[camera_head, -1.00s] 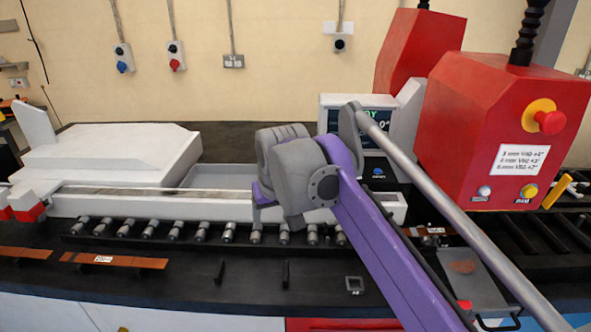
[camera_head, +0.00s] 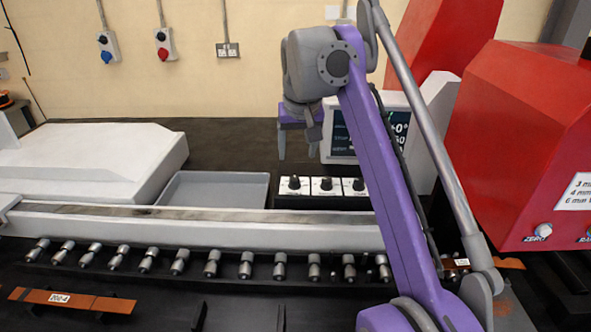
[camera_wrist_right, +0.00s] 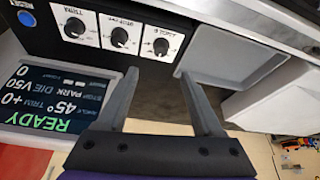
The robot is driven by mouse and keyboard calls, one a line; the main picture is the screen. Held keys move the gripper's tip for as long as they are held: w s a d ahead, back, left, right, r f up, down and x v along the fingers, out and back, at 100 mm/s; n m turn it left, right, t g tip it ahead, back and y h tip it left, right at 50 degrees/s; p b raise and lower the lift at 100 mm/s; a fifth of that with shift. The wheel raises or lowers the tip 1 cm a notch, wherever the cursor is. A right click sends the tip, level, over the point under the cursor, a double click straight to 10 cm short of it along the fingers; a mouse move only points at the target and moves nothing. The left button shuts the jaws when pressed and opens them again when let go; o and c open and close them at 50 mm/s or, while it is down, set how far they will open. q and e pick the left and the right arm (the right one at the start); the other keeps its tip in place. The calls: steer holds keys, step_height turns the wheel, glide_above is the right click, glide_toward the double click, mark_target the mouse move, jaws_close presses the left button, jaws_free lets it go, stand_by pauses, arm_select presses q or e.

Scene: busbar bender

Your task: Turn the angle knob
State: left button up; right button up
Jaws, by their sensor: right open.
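The angle knob (camera_head: 295,183) is the leftmost of three black knobs on white plates, beside the grey tray. In the right wrist view the angle knob (camera_wrist_right: 160,45) shows upside down on the right of the row, its pointer slanted. My right gripper (camera_head: 298,150) is open and empty, above and behind the knob row with its fingers pointing down. In the right wrist view the gripper (camera_wrist_right: 158,80) has its two fingers spread apart, with the angle knob beyond their tips and not touched. My left gripper is not in view.
The display (camera_wrist_right: 62,98) reads READY, 45° and TRIM +0. The stop knob (camera_head: 326,184) and trim knob (camera_head: 358,185) sit close beside the angle knob. A grey tray (camera_head: 212,188) lies to the left, a white rail (camera_head: 200,232) in front. A red housing (camera_head: 520,140) stands at right.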

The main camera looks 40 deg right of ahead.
mark_target(295, 179)
steer(key=b+x, duration=0.2)
steer(key=x, duration=0.8)
steer(key=shift+s+a+f, duration=0.1)
steer(key=shift+f, duration=0.05)
jaws_close()
